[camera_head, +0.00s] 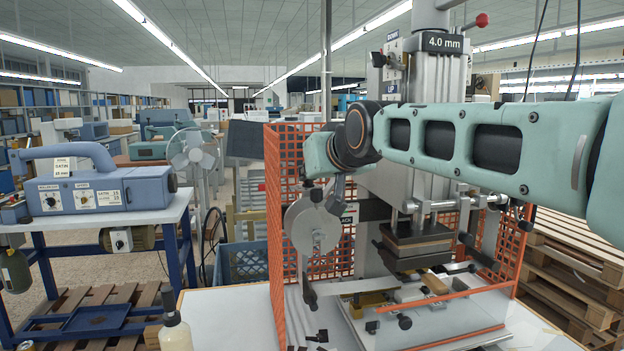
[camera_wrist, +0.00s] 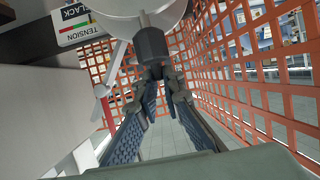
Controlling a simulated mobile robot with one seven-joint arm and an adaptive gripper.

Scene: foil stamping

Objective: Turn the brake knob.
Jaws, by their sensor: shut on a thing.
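The brake knob (camera_wrist: 150,42) is a dark grey cylinder in front of a pale round disc, near the top of the wrist view. My gripper (camera_wrist: 164,74) has its two dark fingers converging on the knob's near end, and it is shut on it. A tension label (camera_wrist: 82,20) with coloured bands and the word SLACK sits at the upper left, beside a silver pointer (camera_wrist: 101,91). In the head view, my arm reaches in from the right, and its end is at the grey disc (camera_head: 300,232). The fingertip contact is too small to make out there.
An orange mesh guard (camera_head: 283,170) stands around the press and close to my gripper. The press column (camera_head: 437,85) rises to the right, above the white bench (camera_head: 235,318). A bottle (camera_head: 175,330) stands at the bench's front left.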

